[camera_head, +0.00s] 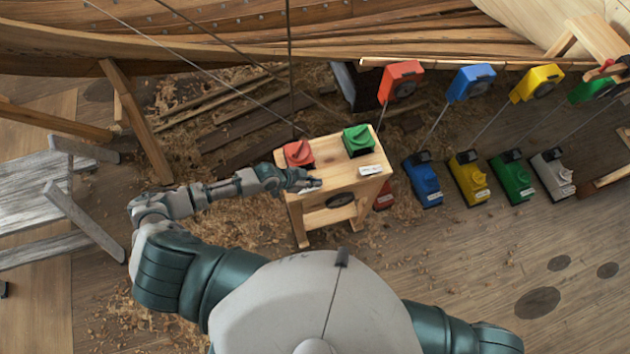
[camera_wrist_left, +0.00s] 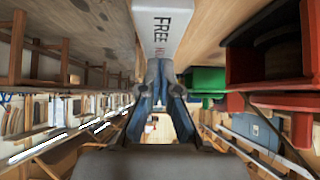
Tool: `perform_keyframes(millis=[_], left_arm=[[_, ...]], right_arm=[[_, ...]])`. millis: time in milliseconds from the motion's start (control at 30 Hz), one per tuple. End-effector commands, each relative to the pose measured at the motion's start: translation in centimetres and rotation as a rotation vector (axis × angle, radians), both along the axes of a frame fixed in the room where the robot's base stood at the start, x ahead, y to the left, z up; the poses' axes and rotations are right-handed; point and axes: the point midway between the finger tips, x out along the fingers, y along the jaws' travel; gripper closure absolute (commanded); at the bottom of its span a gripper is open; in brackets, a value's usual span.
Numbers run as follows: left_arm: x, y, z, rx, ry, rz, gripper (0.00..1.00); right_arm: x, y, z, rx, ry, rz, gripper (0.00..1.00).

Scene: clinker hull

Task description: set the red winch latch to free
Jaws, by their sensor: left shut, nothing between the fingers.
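The red winch latch (camera_head: 299,153) sits at the left of the top of a small wooden stand (camera_head: 340,180). A green latch (camera_head: 358,140) sits to its right. My left gripper (camera_head: 314,184) is shut and empty at the stand's front edge, just in front of the red latch. It partly hides a white label there. In the left wrist view the shut fingers (camera_wrist_left: 160,68) point at a white label (camera_wrist_left: 162,25) reading "FREE", with further lettering cut off by the fingers. Large red parts (camera_wrist_left: 275,55) stand close at the right. I cannot tell the latch's setting.
A white label (camera_head: 371,169) lies before the green latch. Several coloured winches, among them a blue one (camera_head: 424,180), stand on the floor to the right, with cables running up. The planked hull (camera_head: 230,40) is behind, and a grey trestle (camera_head: 80,200) stands at the left.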

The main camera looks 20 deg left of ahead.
Motion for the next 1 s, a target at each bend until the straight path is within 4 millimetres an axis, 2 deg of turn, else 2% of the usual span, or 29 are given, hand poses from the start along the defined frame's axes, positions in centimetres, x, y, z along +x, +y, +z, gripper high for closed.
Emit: perform_keyframes(millis=[300, 433, 1000], left_arm=[[0.0, 0.0, -0.1, 0.000, 0.000, 0.000, 1.00], [0.2, -0.2, -1.3, 0.000, 0.000, 0.000, 1.00], [-0.4, 0.7, -0.2, 0.002, -0.001, 0.000, 1.00]], right_arm=[[0.0, 0.0, -0.1, 0.000, 0.000, 0.000, 0.60], [0.0, -0.1, -1.0, -0.001, 0.001, 0.000, 0.60], [0.0, -0.5, 0.0, -0.006, 0.000, 0.002, 0.60]])
